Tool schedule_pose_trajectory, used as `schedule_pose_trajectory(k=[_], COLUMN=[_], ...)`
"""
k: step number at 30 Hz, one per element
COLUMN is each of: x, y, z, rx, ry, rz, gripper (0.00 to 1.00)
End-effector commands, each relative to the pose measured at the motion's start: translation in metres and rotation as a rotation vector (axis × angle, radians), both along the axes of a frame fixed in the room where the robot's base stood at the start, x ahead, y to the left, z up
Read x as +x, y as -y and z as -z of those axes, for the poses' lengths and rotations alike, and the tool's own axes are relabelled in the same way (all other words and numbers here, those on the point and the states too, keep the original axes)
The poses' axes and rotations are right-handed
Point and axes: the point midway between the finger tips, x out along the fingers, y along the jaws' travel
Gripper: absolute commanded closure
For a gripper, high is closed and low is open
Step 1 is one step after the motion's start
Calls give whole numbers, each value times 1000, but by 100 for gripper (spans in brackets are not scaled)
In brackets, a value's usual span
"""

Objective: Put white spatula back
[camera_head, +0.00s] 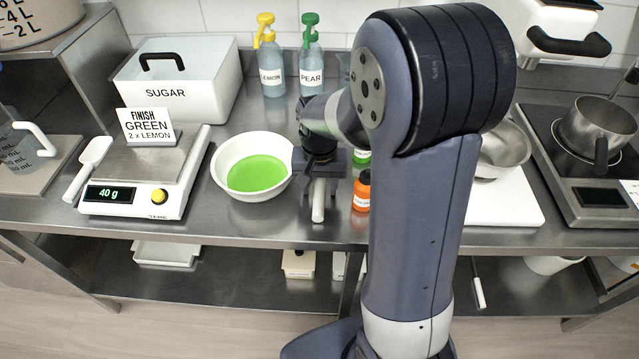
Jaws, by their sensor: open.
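My gripper (320,178) is over the counter, just right of the white bowl, with its jaws open. A white handle (318,203) shows below and between the jaws, pointing toward the counter's front edge. It looks like part of the white spatula, but its other end is hidden behind my gripper. I cannot tell whether the jaws touch it. The white bowl (226,150) holds green liquid (257,174) and stands left of my gripper. No holder for the spatula can be made out.
Left are a scale (130,205) reading 40 g, a white scoop (88,165), a sign (147,127) and a sugar box (208,98). Lemon (270,75) and pear (311,75) bottles stand behind. An orange bottle (362,192) is close right. My arm hides the area behind it.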

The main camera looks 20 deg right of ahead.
Motion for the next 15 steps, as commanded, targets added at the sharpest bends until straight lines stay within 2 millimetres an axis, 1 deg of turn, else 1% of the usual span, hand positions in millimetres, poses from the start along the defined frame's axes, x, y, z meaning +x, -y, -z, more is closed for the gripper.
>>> schedule_pose_trajectory(k=[5, 8, 11, 15], x=[0, 1, 0, -1], y=[0, 0, 0, -1], z=[-1, -8, -23, -52], rx=[0, 0, 0, 1], ry=[0, 3, 5, 7], rz=[0, 0, 0, 0], gripper=[53, 53, 53, 53])
